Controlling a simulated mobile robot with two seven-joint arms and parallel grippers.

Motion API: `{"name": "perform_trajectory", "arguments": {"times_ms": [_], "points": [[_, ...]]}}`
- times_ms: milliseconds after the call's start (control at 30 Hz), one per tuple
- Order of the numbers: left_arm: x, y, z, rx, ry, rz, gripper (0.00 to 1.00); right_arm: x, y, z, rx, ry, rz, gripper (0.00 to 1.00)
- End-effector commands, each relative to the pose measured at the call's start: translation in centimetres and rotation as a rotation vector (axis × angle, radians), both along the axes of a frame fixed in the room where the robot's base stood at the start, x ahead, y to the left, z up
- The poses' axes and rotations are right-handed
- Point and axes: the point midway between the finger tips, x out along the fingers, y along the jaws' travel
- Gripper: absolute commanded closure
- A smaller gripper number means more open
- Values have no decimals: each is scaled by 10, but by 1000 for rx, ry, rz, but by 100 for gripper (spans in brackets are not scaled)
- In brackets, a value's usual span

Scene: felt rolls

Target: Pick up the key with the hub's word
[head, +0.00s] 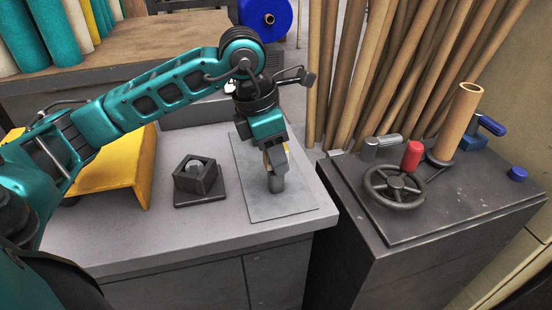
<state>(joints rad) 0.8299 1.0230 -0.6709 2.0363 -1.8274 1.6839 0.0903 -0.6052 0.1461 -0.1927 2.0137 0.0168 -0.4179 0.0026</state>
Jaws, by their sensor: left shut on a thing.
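My left gripper (277,182) points down over a flat grey plate (254,202) on the left cabinet top. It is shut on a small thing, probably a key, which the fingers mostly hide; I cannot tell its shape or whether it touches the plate. A dark handwheel with a hub (396,182) stands on the right cabinet. I can read no word on the hub or on any key. My right gripper is not in view.
Left of the plate are a dark open block (195,176) and a bent yellow sheet (118,172). On the right cabinet stand a red cylinder (412,156), a grey cylinder (381,147), a tan tube (458,120) and blue parts (490,125). A gap separates the cabinets.

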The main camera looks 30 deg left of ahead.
Motion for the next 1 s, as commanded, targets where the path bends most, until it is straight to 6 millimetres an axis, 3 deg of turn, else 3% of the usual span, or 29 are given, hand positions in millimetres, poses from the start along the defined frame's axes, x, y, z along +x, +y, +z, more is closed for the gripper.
{"name": "perform_trajectory", "arguments": {"times_ms": [567,1000], "points": [[0,0,15,-1,-1,0,100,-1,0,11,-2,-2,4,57],[0,0,41,-1,-1,0,100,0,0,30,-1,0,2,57]]}}
